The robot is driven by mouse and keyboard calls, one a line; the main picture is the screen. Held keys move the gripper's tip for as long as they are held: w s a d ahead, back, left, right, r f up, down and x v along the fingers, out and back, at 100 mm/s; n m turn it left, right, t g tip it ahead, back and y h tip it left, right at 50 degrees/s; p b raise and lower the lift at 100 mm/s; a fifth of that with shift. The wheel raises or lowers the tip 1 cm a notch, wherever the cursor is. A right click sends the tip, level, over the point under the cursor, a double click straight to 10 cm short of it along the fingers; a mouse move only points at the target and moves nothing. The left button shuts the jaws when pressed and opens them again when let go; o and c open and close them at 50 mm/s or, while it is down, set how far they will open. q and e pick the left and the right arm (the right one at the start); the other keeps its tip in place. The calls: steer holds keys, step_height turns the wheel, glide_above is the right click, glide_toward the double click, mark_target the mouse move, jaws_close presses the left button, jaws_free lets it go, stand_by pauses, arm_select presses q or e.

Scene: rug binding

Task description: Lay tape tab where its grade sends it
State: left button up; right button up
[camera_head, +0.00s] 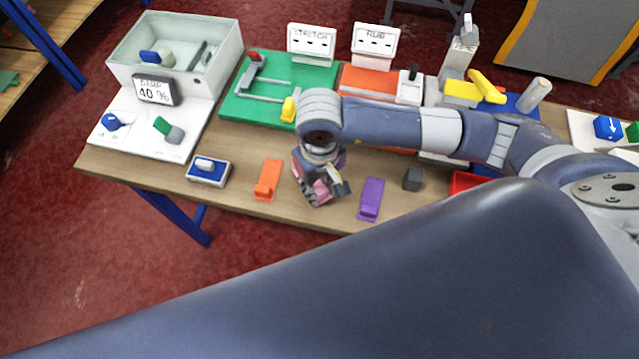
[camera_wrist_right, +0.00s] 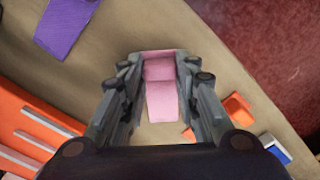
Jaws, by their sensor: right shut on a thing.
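My right gripper (camera_head: 324,190) is low over the front part of the wooden table. It is shut on a pink tab (camera_wrist_right: 161,88), which lies between both fingers in the wrist view; whether the tab touches the table I cannot tell. In the head view the pink tab (camera_head: 321,188) is partly covered by the fingers. An orange tab (camera_head: 267,180) lies to the left of the gripper and a purple tab (camera_head: 370,199) to its right. Both also show in the wrist view, orange (camera_wrist_right: 238,108) and purple (camera_wrist_right: 67,22). My left gripper is out of view.
A green board (camera_head: 262,117) and an orange board (camera_head: 366,82) stand behind, with signs reading STRETCH (camera_head: 311,42) and RUB (camera_head: 375,43). A clear-walled box (camera_head: 215,75) with a DAMP 40 % display (camera_head: 156,91) is at left. A blue-and-white block (camera_head: 208,170) and dark cube (camera_head: 413,179) sit near the front.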

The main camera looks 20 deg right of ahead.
steer(key=o, duration=0.9)
steer(key=shift+f, duration=0.1)
